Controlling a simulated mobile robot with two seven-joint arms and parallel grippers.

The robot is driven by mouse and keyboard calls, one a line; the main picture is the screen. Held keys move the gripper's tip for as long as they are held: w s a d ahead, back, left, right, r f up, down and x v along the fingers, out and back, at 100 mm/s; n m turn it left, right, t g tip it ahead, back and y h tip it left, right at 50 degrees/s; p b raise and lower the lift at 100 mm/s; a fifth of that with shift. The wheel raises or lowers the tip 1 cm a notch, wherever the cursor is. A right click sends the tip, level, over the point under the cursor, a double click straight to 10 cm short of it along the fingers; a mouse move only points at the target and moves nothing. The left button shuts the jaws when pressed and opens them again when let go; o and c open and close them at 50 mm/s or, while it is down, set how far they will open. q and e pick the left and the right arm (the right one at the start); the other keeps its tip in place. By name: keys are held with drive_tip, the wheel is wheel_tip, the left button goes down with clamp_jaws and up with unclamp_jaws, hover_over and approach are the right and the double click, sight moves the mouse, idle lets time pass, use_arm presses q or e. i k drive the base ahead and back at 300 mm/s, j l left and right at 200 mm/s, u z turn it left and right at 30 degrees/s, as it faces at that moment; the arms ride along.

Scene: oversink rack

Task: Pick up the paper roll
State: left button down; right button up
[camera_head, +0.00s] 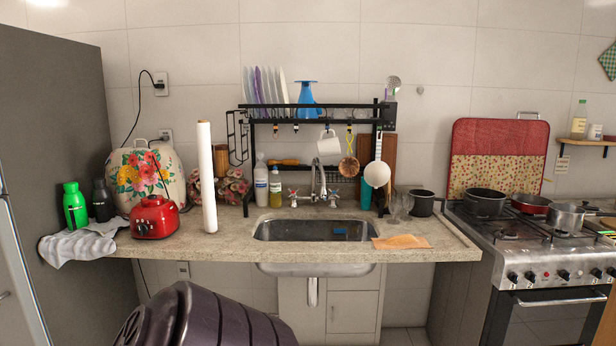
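The paper roll (207,178) is a tall, thin white cylinder. It stands upright on the stone counter (300,247), left of the sink and right of the red blender base. Its upper end reaches above the lower part of the black rack behind it. Its full length is visible and nothing covers it. Neither of my grippers shows in the head view.
A red appliance (155,217) stands close left of the roll. The black oversink rack (313,107) with plates is to the right, over the sink (314,230). A dark ribbed object (203,318) is in front below the counter. A stove (545,250) is at right.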

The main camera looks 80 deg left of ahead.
sight(202, 126)
drive_tip(key=u, duration=3.15)
drive_tip(key=i+j, duration=0.75)
drive_tip(key=j, duration=0.15)
drive_tip(key=i+j+z, duration=0.1)
drive_tip(key=i+j, duration=0.7)
